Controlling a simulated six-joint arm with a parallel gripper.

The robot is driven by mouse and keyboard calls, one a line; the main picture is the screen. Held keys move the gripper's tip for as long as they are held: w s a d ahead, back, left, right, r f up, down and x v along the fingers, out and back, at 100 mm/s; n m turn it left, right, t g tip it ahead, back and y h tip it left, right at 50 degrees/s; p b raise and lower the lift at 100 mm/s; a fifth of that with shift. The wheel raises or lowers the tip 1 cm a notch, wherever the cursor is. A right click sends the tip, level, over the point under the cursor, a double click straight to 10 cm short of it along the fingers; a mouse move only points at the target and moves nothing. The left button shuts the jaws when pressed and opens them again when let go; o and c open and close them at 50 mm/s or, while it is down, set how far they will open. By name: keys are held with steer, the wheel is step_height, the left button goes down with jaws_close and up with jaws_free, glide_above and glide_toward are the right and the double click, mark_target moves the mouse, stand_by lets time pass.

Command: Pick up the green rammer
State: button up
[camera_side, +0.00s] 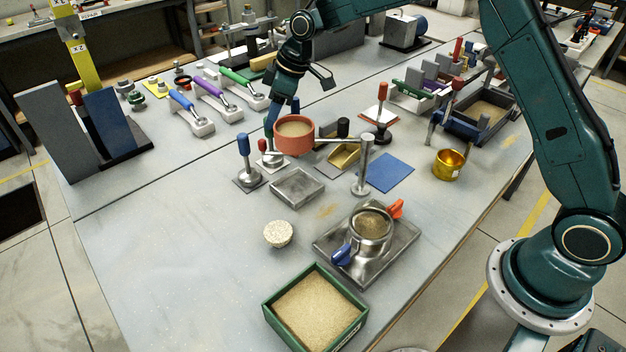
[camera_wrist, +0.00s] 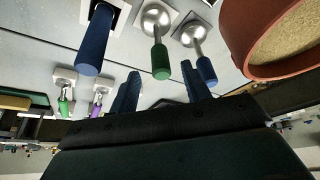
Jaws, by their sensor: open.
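In the wrist view, a green rammer (camera_wrist: 160,58) with a green grip and a round silver foot stands on a pale plate. It shows just beyond and between my two blue fingertips. A smaller, farther green-handled tool (camera_wrist: 65,105) also shows, beside a purple one. In the side view a green-handled tool (camera_side: 236,76) lies on a pale rest in the back row.
A blue-handled rammer (camera_wrist: 205,68) stands close beside the green one, and a thicker dark blue handle (camera_wrist: 96,42) is on the other side. A red-brown bowl of sand (camera_side: 294,138) is very near my gripper. The table's front left is clear.

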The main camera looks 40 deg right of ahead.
mark_target(270, 136)
steer(key=shift+x, duration=2.2)
steer(key=shift+s, duration=0.15)
jaws_close()
